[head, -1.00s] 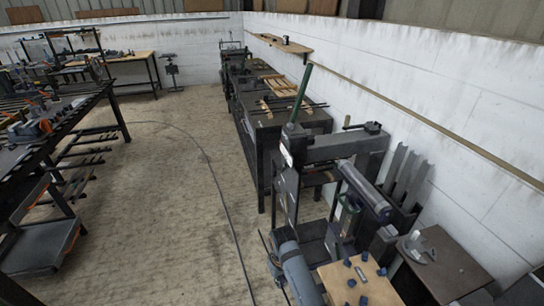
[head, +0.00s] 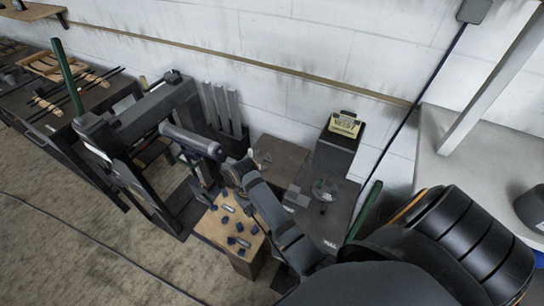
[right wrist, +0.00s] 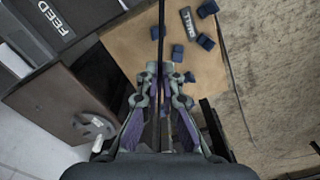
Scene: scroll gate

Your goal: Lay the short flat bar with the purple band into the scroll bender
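My right gripper (head: 238,170) is above the back edge of a wooden-topped block. In the right wrist view its fingers (right wrist: 164,80) are close together on a thin dark flat bar (right wrist: 161,30), seen edge-on and running out past the fingertips. No purple band shows on it; the fingers hide part of it. A round metal fixture (head: 262,158) sits on a brown-topped stand; it also shows in the right wrist view (right wrist: 95,127). Another round fixture (head: 325,188) is on a dark bench to the right. I cannot tell which is the scroll bender. My left gripper is out of view.
Several dark blue blocks and a labelled tag (right wrist: 188,22) lie on the wooden top (head: 212,232). A tall dark machine frame (head: 125,130) stands to its left. Open floor lies at left.

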